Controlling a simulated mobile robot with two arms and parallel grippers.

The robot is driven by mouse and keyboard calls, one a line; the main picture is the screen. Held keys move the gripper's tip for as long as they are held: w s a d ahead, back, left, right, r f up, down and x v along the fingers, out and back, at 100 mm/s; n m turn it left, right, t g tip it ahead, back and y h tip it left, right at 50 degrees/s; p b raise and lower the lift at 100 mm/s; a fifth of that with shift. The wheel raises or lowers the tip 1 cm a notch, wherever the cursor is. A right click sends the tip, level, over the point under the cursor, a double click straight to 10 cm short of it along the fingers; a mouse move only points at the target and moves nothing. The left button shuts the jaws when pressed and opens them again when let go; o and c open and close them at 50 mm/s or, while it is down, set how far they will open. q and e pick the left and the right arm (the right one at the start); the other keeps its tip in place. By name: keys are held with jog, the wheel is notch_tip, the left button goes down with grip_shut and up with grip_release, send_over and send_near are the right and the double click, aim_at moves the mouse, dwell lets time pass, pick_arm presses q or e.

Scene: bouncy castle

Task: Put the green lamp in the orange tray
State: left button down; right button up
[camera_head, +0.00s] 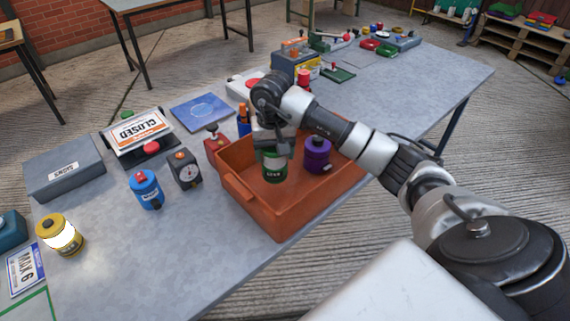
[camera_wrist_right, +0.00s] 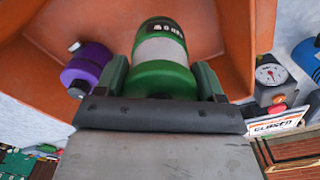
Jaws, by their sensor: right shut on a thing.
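The green lamp (camera_head: 273,168) is a small green cylinder with a pale band and a dark label. My right gripper (camera_head: 273,143) is shut on it from above, inside the outline of the orange tray (camera_head: 259,208). In the right wrist view the lamp (camera_wrist_right: 163,75) stands between the two fingers (camera_wrist_right: 164,82), with the orange tray (camera_wrist_right: 262,35) around it. Whether the lamp touches the tray floor I cannot tell. A purple cylinder (camera_head: 317,153) is in the tray to its right. My left gripper is not in view.
Left of the tray stand a dark gauge box (camera_head: 184,170), a blue canister (camera_head: 146,188) and a yellow canister (camera_head: 62,236). A grey box (camera_head: 64,171) and a CLOSED sign (camera_head: 137,133) lie farther back. The table's front left is partly clear.

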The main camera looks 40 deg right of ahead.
aim_at(275, 172)
notch_tip(275, 172, down, 3)
jog(key=shift+f, duration=0.15)
notch_tip(275, 172, down, 3)
jog(key=shift+p, duration=0.45)
jog(key=shift+f, duration=0.3)
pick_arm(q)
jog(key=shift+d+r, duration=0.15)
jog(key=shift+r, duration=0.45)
pick_arm(e)
jog(key=shift+f, duration=0.1)
jog(key=shift+f, duration=0.15)
jog(key=o, duration=1.1)
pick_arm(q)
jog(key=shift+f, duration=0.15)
